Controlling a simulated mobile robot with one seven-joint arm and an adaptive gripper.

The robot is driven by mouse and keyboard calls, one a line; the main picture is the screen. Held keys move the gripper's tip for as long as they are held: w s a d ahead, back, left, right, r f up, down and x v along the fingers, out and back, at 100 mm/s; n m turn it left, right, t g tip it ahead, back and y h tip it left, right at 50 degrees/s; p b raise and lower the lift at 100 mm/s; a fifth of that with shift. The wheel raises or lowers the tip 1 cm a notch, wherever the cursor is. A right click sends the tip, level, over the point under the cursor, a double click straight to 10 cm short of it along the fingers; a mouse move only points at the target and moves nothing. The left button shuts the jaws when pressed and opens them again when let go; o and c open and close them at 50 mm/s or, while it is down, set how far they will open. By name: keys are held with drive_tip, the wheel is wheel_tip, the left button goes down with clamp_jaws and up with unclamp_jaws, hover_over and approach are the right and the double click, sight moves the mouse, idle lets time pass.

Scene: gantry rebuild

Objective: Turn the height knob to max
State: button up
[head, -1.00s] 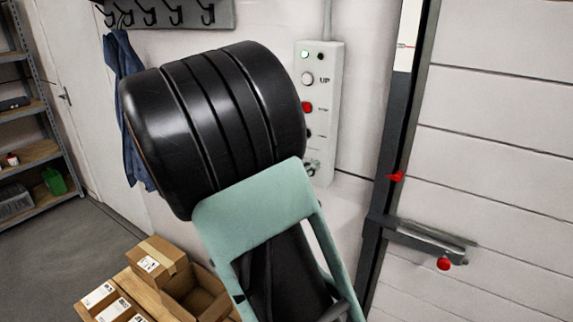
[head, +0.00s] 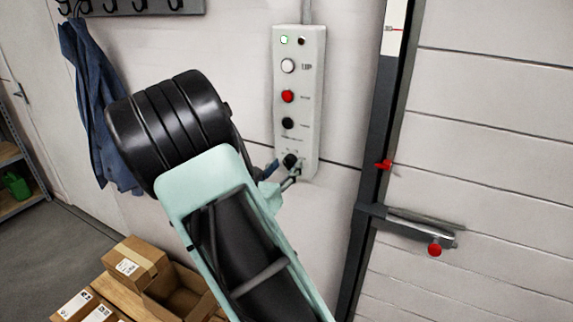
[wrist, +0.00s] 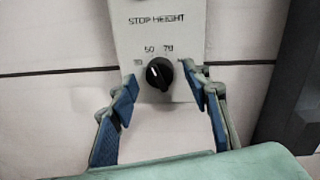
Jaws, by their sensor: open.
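The height knob (wrist: 159,74) is black and round, low on a grey panel under the words "STOP HEIGHT". Its white pointer line tilts slightly left of straight up, toward the "50" mark. A "70" mark stands to the right of that; the outer marks are partly hidden or unclear. In the head view the knob (head: 290,160) is at the panel's bottom. My gripper (wrist: 161,84) is open, with one blue-padded finger on each side of the knob. I see gaps between the pads and the knob. In the head view my gripper (head: 279,176) is partly hidden by my arm.
The control panel (head: 309,110) also carries a white "UP" button (head: 288,66), a red button (head: 287,96) and a black button (head: 288,123). Boxes (head: 140,262) sit lower left.

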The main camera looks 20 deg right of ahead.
drive_tip(key=shift+w+d, duration=0.4)
drive_tip(key=shift+d, duration=0.1)
drive_tip(key=c, duration=1.2)
drive_tip(key=shift+o, duration=0.2)
